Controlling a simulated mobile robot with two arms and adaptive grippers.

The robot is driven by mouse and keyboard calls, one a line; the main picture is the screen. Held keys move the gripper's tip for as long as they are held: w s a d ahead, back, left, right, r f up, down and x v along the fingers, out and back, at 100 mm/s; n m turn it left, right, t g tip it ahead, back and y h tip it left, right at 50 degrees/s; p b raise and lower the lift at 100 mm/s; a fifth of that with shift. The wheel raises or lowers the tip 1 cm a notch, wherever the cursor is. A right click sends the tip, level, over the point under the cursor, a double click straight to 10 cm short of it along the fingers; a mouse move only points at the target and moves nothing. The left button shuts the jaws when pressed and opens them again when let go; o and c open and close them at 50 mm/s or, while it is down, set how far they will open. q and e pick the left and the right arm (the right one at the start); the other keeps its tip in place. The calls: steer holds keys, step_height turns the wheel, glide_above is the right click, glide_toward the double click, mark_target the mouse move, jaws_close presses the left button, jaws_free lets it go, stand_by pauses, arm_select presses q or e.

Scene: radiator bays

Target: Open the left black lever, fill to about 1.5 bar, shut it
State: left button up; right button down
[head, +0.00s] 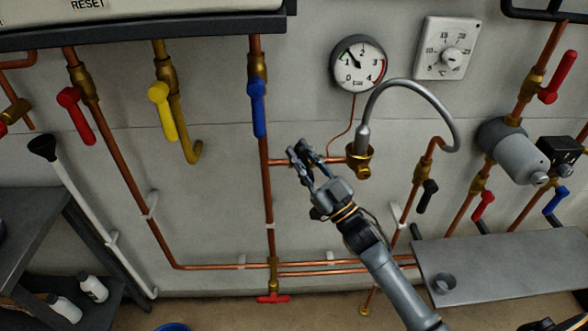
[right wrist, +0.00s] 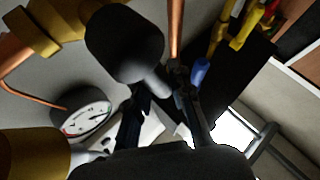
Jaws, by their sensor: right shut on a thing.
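The left black lever (right wrist: 125,45) fills the upper middle of the right wrist view as a dark rounded grip, its stem running down to my fingers. My right gripper (head: 306,152) is shut on it beside the left brass valve (head: 359,160); its fingertips also show in the right wrist view (right wrist: 162,95). In the head view, the gripper mostly hides the lever. The round pressure gauge (head: 358,64) is above, its needle pointing up-left between 1 and 2; I cannot read it exactly. The grey filling hose (head: 413,88) arches right from the valve. My left gripper is out of view.
A second black lever (head: 427,196) hangs at the hose's right end. Blue (head: 258,108), yellow (head: 162,110) and red (head: 76,115) levers are to the left. A grey bench (head: 500,268) is at lower right. A grey pump (head: 511,150) is on the right.

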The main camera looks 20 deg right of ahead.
steer(key=shift+s+d+m+t+h+b, duration=0.1)
steer(key=shift+d+m+t+h+b, duration=0.4)
steer(key=shift+m, duration=0.45)
steer(key=shift+s+d+m+t+h+b, duration=0.1)
steer(key=shift+d+m+t+h+b, duration=0.15)
steer(key=shift+m+t+h+b, duration=0.55)
steer(key=shift+m, duration=0.25)
steer(key=c, duration=1.2)
jaws_free()
steer(key=shift+o, duration=0.2)
steer(key=v, duration=1.2)
